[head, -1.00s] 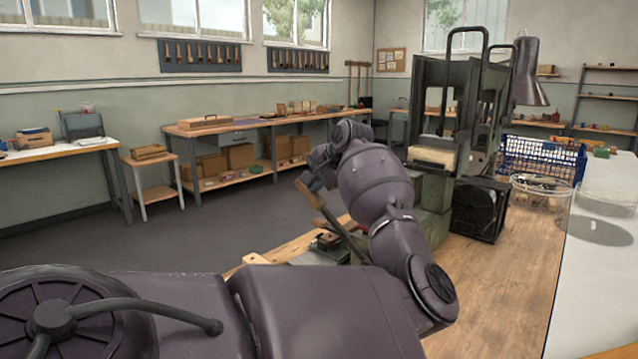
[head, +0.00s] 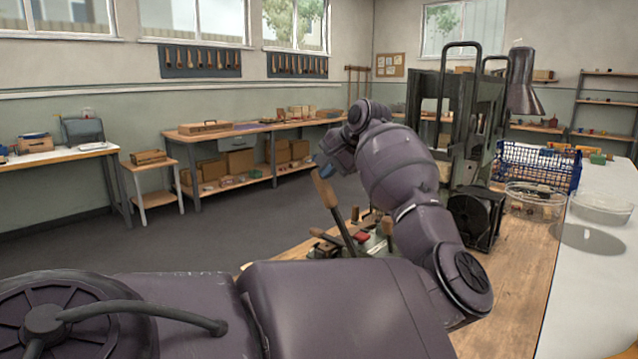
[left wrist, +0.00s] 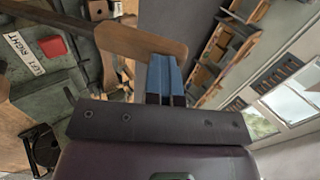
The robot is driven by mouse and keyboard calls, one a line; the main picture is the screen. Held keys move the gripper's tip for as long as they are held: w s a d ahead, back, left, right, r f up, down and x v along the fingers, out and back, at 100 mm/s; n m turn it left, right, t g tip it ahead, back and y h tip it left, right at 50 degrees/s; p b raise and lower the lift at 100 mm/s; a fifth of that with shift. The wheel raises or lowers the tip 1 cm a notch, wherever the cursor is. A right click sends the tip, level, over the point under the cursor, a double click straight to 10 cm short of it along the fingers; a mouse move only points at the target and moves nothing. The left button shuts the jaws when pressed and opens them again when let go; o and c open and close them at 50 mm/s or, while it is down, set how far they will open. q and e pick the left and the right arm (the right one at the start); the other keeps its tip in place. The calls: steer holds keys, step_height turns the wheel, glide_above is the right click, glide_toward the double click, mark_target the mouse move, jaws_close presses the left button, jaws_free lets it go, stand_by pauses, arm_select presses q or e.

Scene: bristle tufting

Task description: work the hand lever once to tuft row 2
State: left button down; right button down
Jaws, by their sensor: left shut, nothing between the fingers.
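The hand lever has a wooden handle (head: 324,190) on a dark metal rod and leans left above the bench fixture (head: 375,243). In the left wrist view the wooden handle (left wrist: 140,42) lies across the picture just beyond my blue fingertips. My left gripper (head: 327,172) is at the handle's upper end. In the left wrist view its blue fingers (left wrist: 166,75) are together with nothing between them, against or very close to the handle; contact is unclear. My arm hides part of the fixture. My right gripper is not in view.
A red block (left wrist: 53,46) and a white label reading LEFT and RIGHT (left wrist: 24,53) sit on the fixture. A dark press frame (head: 460,110), a black fan-like box (head: 476,218), a blue crate (head: 538,165) and clear round trays (head: 535,198) stand to the right.

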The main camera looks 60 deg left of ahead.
arm_select(q)
steer(key=v, duration=0.5)
steer(key=shift+a+r, duration=0.1)
steer(key=shift+a, duration=0.05)
stand_by(0.3)
